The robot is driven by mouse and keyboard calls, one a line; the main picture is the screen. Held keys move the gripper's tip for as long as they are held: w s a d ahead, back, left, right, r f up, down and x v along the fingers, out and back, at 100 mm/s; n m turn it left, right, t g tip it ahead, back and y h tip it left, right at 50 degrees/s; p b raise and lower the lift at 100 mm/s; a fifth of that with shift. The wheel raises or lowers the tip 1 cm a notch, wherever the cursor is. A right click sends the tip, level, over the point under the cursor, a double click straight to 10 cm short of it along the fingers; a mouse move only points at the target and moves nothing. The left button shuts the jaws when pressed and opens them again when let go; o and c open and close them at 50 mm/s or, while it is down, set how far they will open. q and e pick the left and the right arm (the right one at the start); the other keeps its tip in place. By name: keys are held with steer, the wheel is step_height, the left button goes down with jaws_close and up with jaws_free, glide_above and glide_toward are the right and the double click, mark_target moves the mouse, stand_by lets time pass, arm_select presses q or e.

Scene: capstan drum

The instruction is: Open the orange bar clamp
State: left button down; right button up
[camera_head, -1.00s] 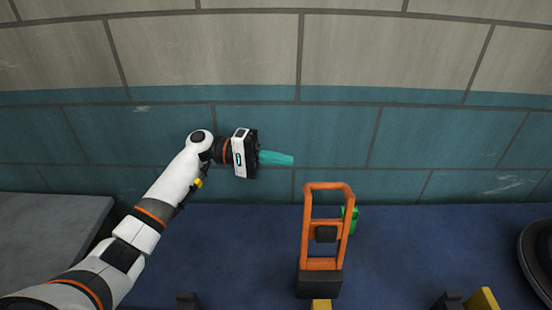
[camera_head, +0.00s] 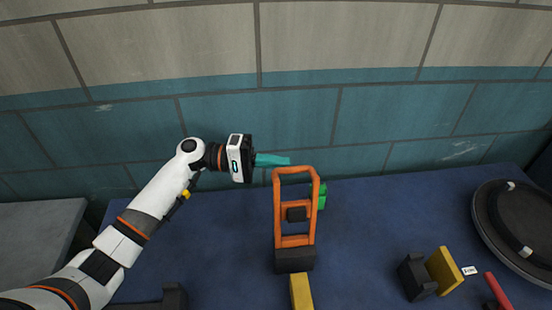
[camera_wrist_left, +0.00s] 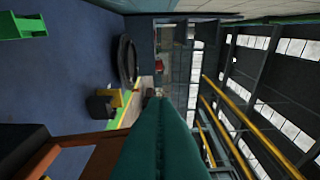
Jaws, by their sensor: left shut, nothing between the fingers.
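The orange bar clamp (camera_head: 279,215) stands on the blue table in the middle of the head view, an upright orange frame with dark blocks. Part of its orange frame shows at the lower left of the left wrist view (camera_wrist_left: 85,138). My left gripper (camera_head: 288,161) has teal fingers that are shut and empty. In the head view its fingertips appear just above and behind the top bar of the clamp; no contact can be made out. The teal fingers fill the lower middle of the left wrist view. My right gripper is not in view.
A green block (camera_head: 321,196) stands just right of the clamp. A yellow bar (camera_head: 301,292) lies in front of it. A yellow and black piece (camera_head: 444,271), a red object (camera_head: 498,290) and a round dark drum (camera_head: 520,225) are to the right. A tiled wall (camera_head: 380,120) rises behind.

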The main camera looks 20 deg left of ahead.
mark_target(279, 169)
arm_select(q)
steer(key=shift+s+d+r+m+y+b, duration=0.1)
steer(key=shift+s+d+r+m, duration=0.25)
steer(key=shift+s, duration=0.3)
steer(key=shift+s+d+r+m+y+b, duration=0.15)
steer(key=shift+s+r+m, duration=0.15)
steer(key=shift+s+m, duration=0.25)
steer(key=shift+s+d+r+m+y+b, duration=0.1)
steer(key=shift+s+d+r+m, duration=0.25)
steer(key=shift+s, duration=0.35)
steer(key=shift+a, duration=0.1)
steer(key=shift+w+r, duration=0.1)
steer(key=shift+w, duration=0.05)
